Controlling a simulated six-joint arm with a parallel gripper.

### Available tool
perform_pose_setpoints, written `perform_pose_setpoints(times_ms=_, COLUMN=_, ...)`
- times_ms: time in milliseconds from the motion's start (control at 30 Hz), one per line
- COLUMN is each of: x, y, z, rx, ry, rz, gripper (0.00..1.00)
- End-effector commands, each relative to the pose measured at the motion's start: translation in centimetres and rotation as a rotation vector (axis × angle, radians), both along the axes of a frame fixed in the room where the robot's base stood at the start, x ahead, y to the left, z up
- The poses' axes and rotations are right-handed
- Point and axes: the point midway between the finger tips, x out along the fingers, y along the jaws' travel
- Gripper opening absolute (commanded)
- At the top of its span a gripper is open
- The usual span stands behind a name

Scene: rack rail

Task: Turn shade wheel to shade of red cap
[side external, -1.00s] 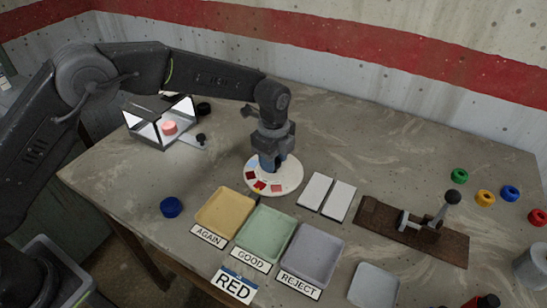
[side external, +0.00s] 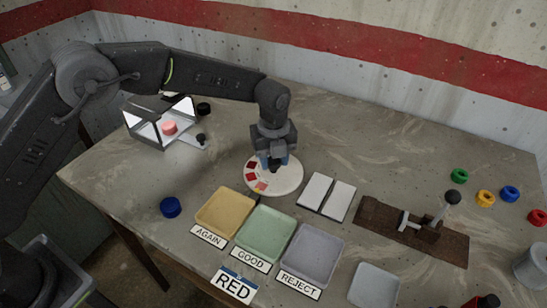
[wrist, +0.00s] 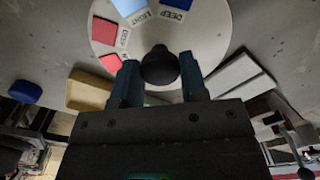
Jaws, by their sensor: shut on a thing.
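The white shade wheel (side external: 291,180) lies flat on the table, with red patches on its left and lower-left side. In the wrist view the wheel (wrist: 213,38) shows two blue patches at the top and red ones at the left, with labels reading LIGHT and DEEP. My gripper (side external: 273,164) points down over it. In the wrist view its two blue fingers are on either side of the wheel's round black knob (wrist: 160,66), shut on it. The light red cap (side external: 169,127) sits inside the mirrored box (side external: 146,133) at the left. Any pointer mark is not clear.
Yellow AGAIN (side external: 226,212), green GOOD (side external: 265,233) and grey REJECT (side external: 314,254) trays stand in front, by a RED sign (side external: 233,285). A blue cap (side external: 170,207) is at left. White plates (side external: 328,196) and a lever on a board (side external: 443,243) are right.

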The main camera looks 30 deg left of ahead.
Motion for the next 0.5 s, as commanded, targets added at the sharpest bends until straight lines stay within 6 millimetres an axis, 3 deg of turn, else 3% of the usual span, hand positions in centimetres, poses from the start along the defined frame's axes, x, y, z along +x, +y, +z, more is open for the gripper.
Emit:
perform_pose_setpoints(times_ms=433, x=0.00, y=-0.04, z=0.03, rx=0.001, ry=-0.001, rz=-0.017, gripper=0.00)
perform_pose_setpoints(times_ms=467, x=0.00, y=-0.04, z=0.03, rx=0.001, ry=-0.001, rz=-0.017, gripper=0.42)
perform_pose_setpoints(times_ms=500, x=0.00, y=-0.04, z=0.03, rx=0.001, ry=-0.001, rz=-0.017, gripper=0.45)
